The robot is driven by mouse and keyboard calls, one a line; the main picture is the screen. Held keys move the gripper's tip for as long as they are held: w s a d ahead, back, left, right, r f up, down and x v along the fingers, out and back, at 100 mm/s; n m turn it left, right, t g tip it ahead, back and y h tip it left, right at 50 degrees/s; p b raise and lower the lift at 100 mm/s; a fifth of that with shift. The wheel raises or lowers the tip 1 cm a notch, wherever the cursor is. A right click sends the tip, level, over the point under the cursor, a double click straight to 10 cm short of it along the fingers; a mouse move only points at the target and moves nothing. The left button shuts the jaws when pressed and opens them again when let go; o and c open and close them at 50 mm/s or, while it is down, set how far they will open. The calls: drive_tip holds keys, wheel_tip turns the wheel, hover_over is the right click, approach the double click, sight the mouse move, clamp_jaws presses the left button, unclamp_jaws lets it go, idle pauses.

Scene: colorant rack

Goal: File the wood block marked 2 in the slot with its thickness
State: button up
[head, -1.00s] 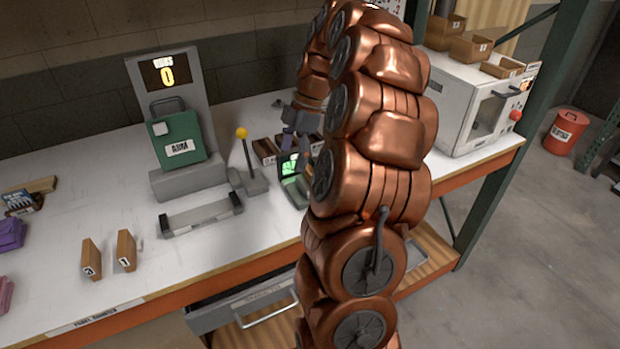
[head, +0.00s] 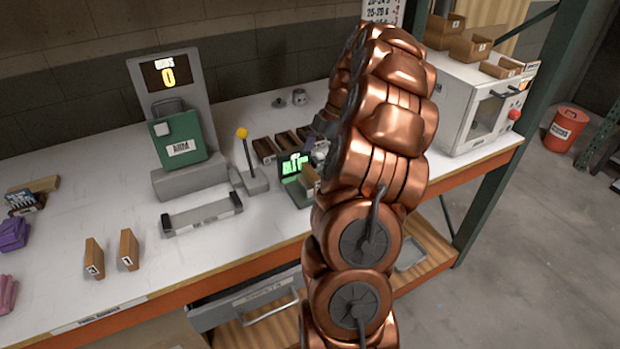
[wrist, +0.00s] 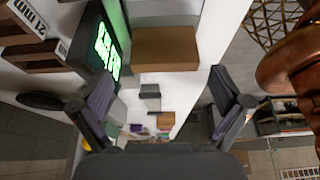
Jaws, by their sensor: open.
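A plain wood block (head: 310,178) sits at the small gauge with the lit green screen (head: 294,165); no number shows on it. In the wrist view the block (wrist: 165,48) lies beyond and between my open fingers, apart from them. My gripper (wrist: 163,107) is empty; in the head view my arm mostly hides it. Wooden slots (head: 287,141) stand in a row behind the gauge. Their ends show in the wrist view (wrist: 30,52) with white labels, partly cut off. Blocks marked 3 (head: 95,259) and 1 (head: 129,250) stand at the bench's front left.
A lever with a yellow knob (head: 242,133) stands left of the gauge, with a grey tray (head: 201,215) in front of it. A green unit (head: 178,138) is behind. A white oven (head: 470,100) stands at the right.

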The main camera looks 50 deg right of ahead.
sight(312, 169)
drive_tip(key=shift+s+a+f+p, duration=0.1)
drive_tip(key=shift+a+f+p, duration=0.55)
drive_tip(key=shift+f+p, duration=0.3)
drive_tip(key=shift+p+x, duration=0.3)
drive_tip(key=shift+x, duration=1.05)
drive_tip(key=shift+d, duration=0.1)
drive_tip(key=shift+c, duration=0.3)
drive_tip(key=shift+r, duration=0.1)
drive_tip(key=c, duration=1.1)
